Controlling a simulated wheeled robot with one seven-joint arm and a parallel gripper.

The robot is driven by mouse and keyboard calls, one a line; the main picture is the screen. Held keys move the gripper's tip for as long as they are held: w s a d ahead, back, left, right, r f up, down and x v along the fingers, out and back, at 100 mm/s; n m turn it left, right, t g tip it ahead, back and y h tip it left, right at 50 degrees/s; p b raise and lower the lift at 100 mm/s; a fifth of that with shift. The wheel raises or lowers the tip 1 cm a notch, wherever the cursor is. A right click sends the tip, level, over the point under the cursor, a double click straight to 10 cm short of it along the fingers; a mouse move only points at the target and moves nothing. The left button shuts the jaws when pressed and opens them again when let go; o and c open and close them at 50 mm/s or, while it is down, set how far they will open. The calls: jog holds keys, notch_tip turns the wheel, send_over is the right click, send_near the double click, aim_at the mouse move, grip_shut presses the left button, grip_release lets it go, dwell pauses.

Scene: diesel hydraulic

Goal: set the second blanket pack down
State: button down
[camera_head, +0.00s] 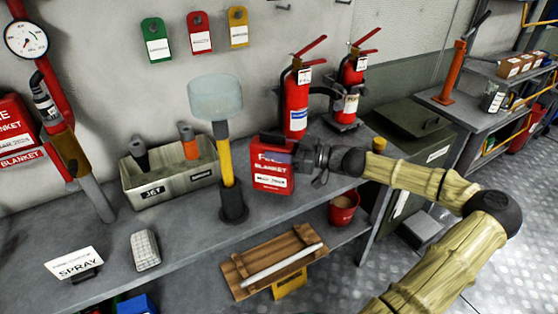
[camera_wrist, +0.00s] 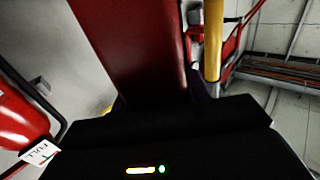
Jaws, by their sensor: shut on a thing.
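A red blanket pack (camera_head: 272,179) with white lettering is upright in the head view, at the bench's front part, right of a yellow post. My gripper (camera_head: 298,156) is shut on this pack from its right side. The pack also fills the upper middle of the wrist view (camera_wrist: 135,45), close to the lens. I cannot tell whether its base touches the bench top. Another red blanket pack (camera_head: 14,125) hangs on the wall at the far left.
A yellow post with a clear top (camera_head: 226,160) stands close left of the held pack. Two fire extinguishers (camera_head: 297,100) stand behind it. A grey bin (camera_head: 172,178) with nozzles, a spray card (camera_head: 75,264) and a grey block (camera_head: 145,250) occupy the bench's left. A red bucket (camera_head: 345,209) is below.

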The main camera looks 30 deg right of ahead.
jog(key=shift+f, duration=0.1)
jog(key=shift+f, duration=1.75)
jog(key=shift+f, duration=0.15)
jog(key=c, duration=0.7)
grip_release()
jog(key=shift+d, duration=0.1)
jog(key=v, duration=1.2)
jog(key=shift+s+b, duration=0.1)
jog(key=shift+b, duration=0.3)
